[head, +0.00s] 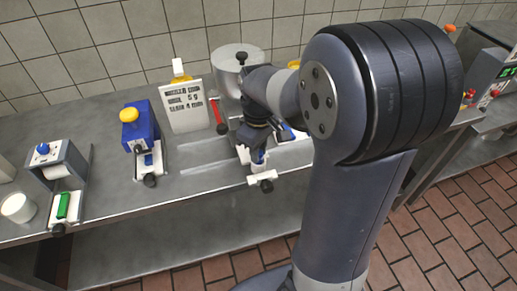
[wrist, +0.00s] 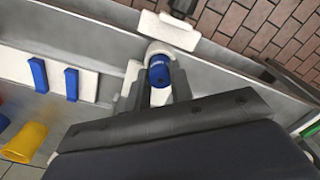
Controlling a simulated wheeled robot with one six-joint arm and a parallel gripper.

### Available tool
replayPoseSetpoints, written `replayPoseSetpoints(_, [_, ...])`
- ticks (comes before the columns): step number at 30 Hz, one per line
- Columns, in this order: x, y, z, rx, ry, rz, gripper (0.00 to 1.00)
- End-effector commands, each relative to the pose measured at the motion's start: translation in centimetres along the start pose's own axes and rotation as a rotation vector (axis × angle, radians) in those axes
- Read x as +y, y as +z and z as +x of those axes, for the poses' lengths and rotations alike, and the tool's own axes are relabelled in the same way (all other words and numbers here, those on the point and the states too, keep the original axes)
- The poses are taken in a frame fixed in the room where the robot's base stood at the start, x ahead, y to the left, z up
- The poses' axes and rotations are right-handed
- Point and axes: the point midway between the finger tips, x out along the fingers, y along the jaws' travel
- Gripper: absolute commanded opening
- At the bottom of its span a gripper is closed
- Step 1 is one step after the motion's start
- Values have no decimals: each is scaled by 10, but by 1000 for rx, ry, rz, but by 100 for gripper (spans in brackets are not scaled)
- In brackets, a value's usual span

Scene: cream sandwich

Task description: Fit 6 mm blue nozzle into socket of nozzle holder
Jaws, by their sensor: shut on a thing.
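My gripper (wrist: 158,88) is shut on a blue nozzle (wrist: 159,72), which shows between the two grey fingers in the wrist view. The blue nozzle also shows small in the head view (head: 258,157), below my gripper (head: 252,152). The white nozzle holder (wrist: 170,30) lies right at the nozzle, its rounded socket end around or just behind it. In the head view the holder (head: 262,179) sits at the counter's front edge. I cannot tell how deep the nozzle sits in the socket, and its size marking is unreadable.
In the head view, a sign (head: 188,106), a blue machine (head: 143,125), a steel pot (head: 232,62) and a white cup (head: 18,207) stand on the counter.

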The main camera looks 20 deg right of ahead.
Motion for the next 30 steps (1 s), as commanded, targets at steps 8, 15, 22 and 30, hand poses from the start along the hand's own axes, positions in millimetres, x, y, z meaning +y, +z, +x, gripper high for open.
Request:
replayPoseSetpoints(8, [0,0,2,1,0,0,0])
replayPoseSetpoints(15, [0,0,3,0,0,0,34])
replayPoseSetpoints(22, [0,0,3,0,0,0,44])
replayPoseSetpoints(30, [1,-1,-8,3,2,0,44])
